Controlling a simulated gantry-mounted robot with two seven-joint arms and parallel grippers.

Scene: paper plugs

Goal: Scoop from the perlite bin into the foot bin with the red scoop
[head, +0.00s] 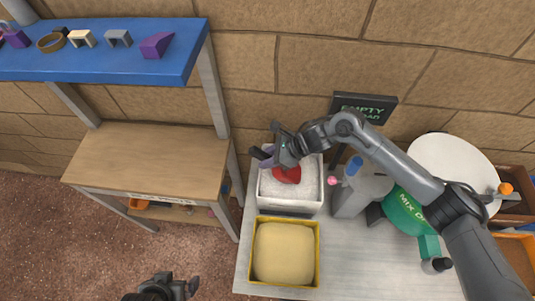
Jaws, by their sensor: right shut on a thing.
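The white bin (291,208) holds white granules that look like perlite and stands on the light bench. The red scoop (287,175) is low in this bin, its bowl at or just over the granules; I cannot tell how full it is. My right gripper (277,155) is shut on the scoop, above the bin's back part, and hides its handle. A yellow-rimmed bin (318,251) with tan powder stands in front of the white bin. I cannot read a label naming the foot bin. My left gripper (180,284) is at the bottom edge, apart from the bins, and looks open and empty.
A grey device (358,193), a green mixer (405,212) and a white round disc (452,160) are to the right. A wooden table (150,165) and blue shelf (110,55) stand left. The bench front right is clear.

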